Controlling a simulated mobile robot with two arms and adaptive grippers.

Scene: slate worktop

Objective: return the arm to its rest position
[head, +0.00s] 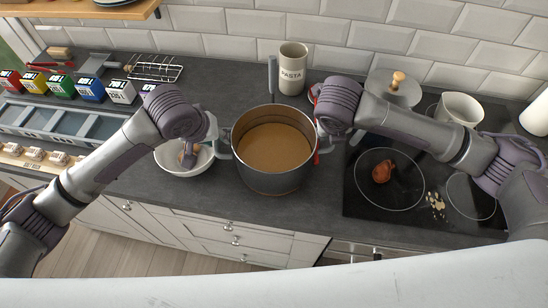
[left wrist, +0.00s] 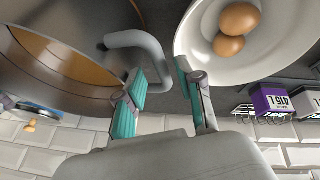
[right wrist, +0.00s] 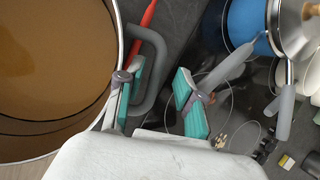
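A large grey pot (head: 272,183) filled with brown liquid (head: 273,146) stands on the worktop. My left gripper (head: 217,150) is at the pot's left side. In the left wrist view its teal-padded fingers (left wrist: 162,100) are apart, close to the pot's curved grey handle (left wrist: 150,48). My right gripper (head: 322,135) is at the pot's right side. In the right wrist view its fingers (right wrist: 157,100) are spread, with the other handle (right wrist: 156,62) by the near finger and a gap beside it. Both grippers look empty. Exact contact with the handles is unclear.
A white bowl (head: 170,168) with brown eggs (left wrist: 234,28) sits close to my left gripper. A lidded pan (head: 392,90) stands behind.

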